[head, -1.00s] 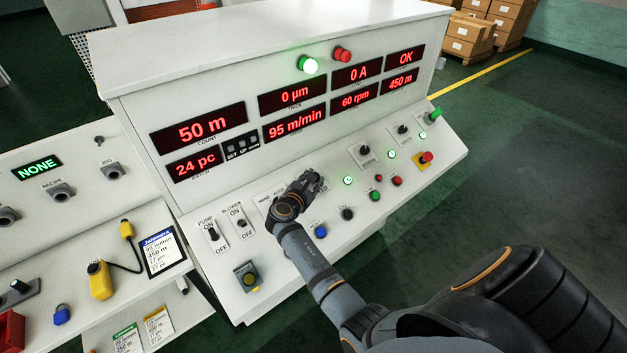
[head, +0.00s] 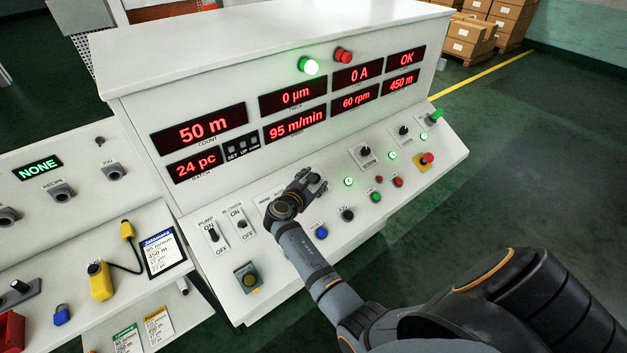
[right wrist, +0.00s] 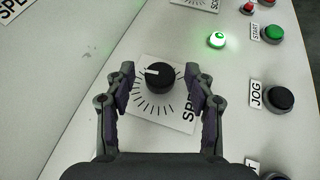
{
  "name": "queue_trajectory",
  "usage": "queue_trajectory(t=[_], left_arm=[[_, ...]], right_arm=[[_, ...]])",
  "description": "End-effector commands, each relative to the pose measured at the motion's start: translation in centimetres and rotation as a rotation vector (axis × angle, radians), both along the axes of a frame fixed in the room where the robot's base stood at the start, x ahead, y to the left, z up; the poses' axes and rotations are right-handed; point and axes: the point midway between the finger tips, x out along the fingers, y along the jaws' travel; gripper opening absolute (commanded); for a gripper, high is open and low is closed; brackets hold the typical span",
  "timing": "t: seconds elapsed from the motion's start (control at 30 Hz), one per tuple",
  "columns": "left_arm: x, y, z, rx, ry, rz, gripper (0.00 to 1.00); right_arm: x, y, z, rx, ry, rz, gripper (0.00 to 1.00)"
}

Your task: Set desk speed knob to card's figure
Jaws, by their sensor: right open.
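The speed knob (right wrist: 160,76) is a black dial with a white pointer line on a white scale plate (right wrist: 150,108), its label partly hidden. My right gripper (right wrist: 165,85) is open, with one finger on each side of the knob and visible gaps between. In the head view my right gripper (head: 306,180) hangs over the desk front and partly covers the knob. The speed display (head: 295,125) reads 95 m/min. The card (head: 163,251) with a blue header stands at the left; its first line appears to read 95 m/min. My left gripper is not in view.
A jog button (right wrist: 280,98), a green start button (right wrist: 272,34) and a lit green lamp (right wrist: 216,40) sit right of the knob. Pump and blower switches (head: 243,222) are left of my gripper. A red emergency button (head: 427,158) is farther right.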

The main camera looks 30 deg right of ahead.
Motion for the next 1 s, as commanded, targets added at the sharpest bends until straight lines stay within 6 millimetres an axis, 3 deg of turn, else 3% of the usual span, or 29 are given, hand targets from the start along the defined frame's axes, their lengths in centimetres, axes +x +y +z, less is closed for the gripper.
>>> queue_trajectory(t=[0.17,0.6,1.0], left_arm=[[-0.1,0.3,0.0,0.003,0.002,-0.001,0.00],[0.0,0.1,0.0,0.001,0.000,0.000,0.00],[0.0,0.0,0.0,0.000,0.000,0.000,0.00]], right_arm=[[0.0,0.0,0.7,0.001,-0.003,-0.001,0.54],[0.0,0.0,9.1,0.001,-0.002,-0.001,0.54],[0.0,0.0,10.0,0.000,0.000,0.000,0.54]])
